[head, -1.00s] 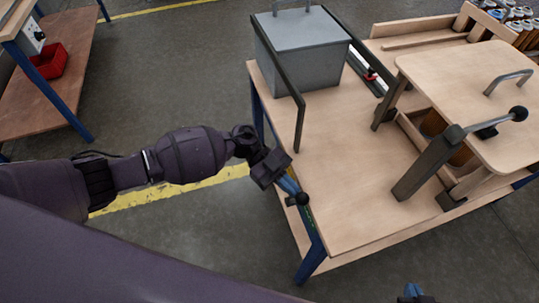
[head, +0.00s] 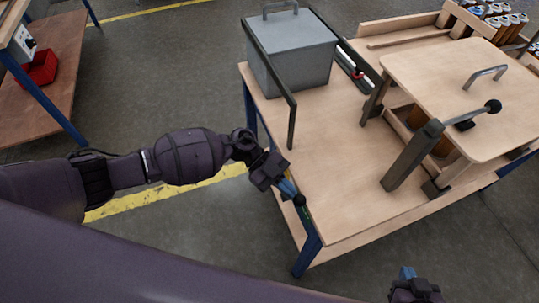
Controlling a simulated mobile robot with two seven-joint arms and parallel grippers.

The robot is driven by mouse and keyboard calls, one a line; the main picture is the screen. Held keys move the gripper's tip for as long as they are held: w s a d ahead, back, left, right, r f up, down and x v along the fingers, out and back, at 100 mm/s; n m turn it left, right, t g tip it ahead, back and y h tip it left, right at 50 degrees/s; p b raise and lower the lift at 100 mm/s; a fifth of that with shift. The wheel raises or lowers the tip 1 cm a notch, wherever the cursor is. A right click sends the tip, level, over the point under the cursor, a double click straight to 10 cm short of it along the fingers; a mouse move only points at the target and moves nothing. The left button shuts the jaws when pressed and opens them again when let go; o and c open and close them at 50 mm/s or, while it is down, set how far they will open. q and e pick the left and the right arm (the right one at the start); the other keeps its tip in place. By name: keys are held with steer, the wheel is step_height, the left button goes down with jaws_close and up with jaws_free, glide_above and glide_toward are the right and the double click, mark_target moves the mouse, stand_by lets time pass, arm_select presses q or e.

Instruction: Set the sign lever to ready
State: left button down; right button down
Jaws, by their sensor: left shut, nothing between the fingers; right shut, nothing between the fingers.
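A small black knob (head: 299,200) shows at the left front edge of the wooden table, with a little green under it; it looks like the end of the sign lever, whose shaft and marks are mostly hidden. My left gripper (head: 289,189) is shut and empty, its blue fingertips right at the knob; I cannot tell if they touch it. My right gripper (head: 406,273) is shut and empty at the bottom edge, in front of the table and apart from it.
A grey lidded box (head: 292,55) stands at the table's back left, beside a dark upright bar (head: 293,125). A wooden press plate (head: 470,70) with a black-knobbed lever (head: 493,106) is at the right. The table's middle is clear. A red bin (head: 40,69) sits far left.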

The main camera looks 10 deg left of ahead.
arm_select(q)
steer(key=v, duration=1.4)
steer(key=shift+f+p, duration=0.3)
steer(key=shift+w+a, duration=0.1)
steer(key=s+d+n+t+h, duration=0.35)
steer(key=d+t+h, duration=0.25)
steer(key=d+t, duration=0.2)
steer(key=s+a+f+n+t+y, duration=0.3)
steer(key=s+a+n+t+y, duration=0.1)
steer(key=s+a+n+y, duration=0.4)
steer(key=s+a+f+n+t+y, duration=0.4)
steer(key=s+a+n+y, duration=0.3)
steer(key=a+n+y, duration=0.3)
steer(key=a+n+t, duration=0.1)
steer(key=a+n, duration=0.1)
steer(key=n, duration=0.1)
steer(key=shift+s+a+f, duration=0.2)
steer(key=shift+s, duration=0.15)
